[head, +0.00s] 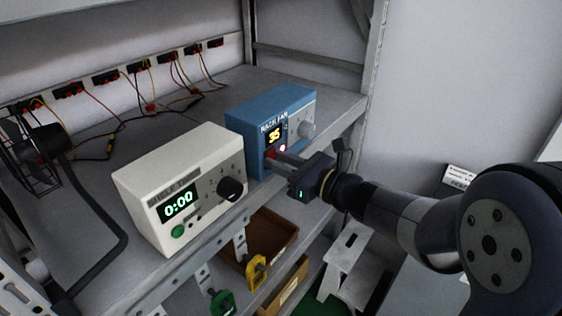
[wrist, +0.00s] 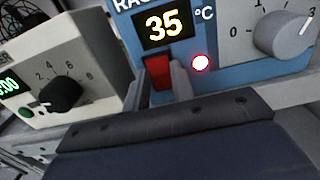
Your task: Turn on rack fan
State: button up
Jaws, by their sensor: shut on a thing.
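The blue rack fan box (head: 245,110) stands on the shelf. Its front shows a lit yellow "35 °C" display (wrist: 164,24), a lit red lamp (wrist: 201,63) and a grey dial (wrist: 284,32) whose white mark points to the upper right. A red rocker switch (wrist: 158,72) sits below the display. My gripper (head: 270,157) reaches the box's front from the right, with its fingers (wrist: 158,88) shut at the red switch, one on each side. The fingers hide the lower part of the switch.
A cream timer box (head: 180,185) reading "0:00", with a black knob (head: 231,189) and a green button (head: 178,231), stands close to the left. Wired sockets (head: 105,77) line the back. A black fan (head: 38,145) is at left. Bins (head: 268,228) sit below; a step stool (head: 347,255) stands lower right.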

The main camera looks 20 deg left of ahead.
jog(key=f+y+b, duration=0.1)
jog(key=b, duration=0.4)
jog(key=shift+t, duration=0.4)
jog(key=y+b, duration=0.1)
jog(key=b, duration=0.2)
jog(key=shift+f, duration=0.1)
jog(key=shift+r+t+y+b, duration=0.2)
jog(key=shift+t+y+b, duration=0.15)
jog(key=shift+b, duration=0.2)
jog(key=o, duration=1)
jog(key=shift+d, duration=0.1)
jog(key=b+v, duration=0.1)
jog(key=v, duration=0.9)
jog(key=shift+s+d, duration=0.15)
jog(key=shift+d, duration=0.15)
